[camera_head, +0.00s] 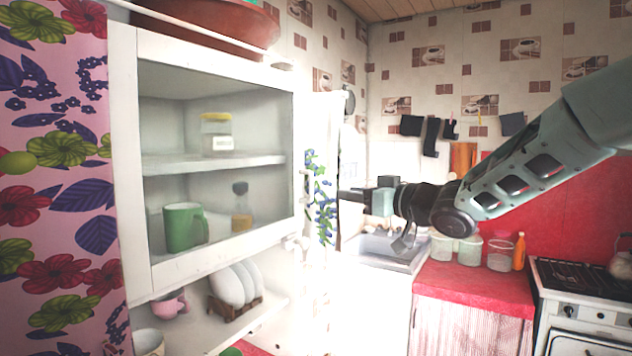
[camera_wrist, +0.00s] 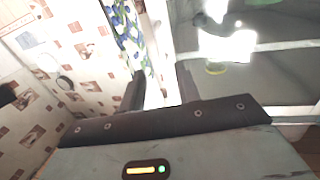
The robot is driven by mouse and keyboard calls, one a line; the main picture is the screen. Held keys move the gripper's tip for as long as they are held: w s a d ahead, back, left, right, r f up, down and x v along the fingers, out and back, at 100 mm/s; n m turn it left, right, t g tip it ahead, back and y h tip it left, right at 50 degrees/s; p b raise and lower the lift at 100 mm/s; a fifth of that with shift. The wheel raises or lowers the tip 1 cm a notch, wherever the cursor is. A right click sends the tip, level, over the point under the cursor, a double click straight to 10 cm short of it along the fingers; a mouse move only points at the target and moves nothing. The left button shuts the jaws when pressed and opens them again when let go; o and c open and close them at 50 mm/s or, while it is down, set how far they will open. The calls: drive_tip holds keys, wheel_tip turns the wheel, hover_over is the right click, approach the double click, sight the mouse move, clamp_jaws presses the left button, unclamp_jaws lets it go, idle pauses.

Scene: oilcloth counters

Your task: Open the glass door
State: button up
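The glass door (camera_head: 217,140) is a white-framed pane on the front of a wall cabinet in the left half of the head view. It looks shut. A narrow pale strip, perhaps its handle (camera_head: 306,185), shows at its right edge. My gripper (camera_head: 343,196) is just right of that edge, pointing left, with a gap between them in the head view. In the wrist view my gripper (camera_wrist: 160,85) has its two dark fingers apart, with the white door edge behind the space between them. Nothing is held. The glass (camera_wrist: 240,75) fills the right side there.
Behind the glass are a green mug (camera_head: 184,228) and a yellow-lidded jar (camera_head: 216,134). Plates (camera_head: 236,285) stand on the open shelf below. A brown bowl (camera_head: 215,25) sits on top. Blue flowers (camera_head: 321,205) hang beside the door. A sink (camera_head: 385,250) lies beyond.

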drive_tip(key=p+x, duration=0.4)
drive_tip(key=x, duration=0.7)
drive_tip(key=shift+c, duration=0.3)
clamp_jaws()
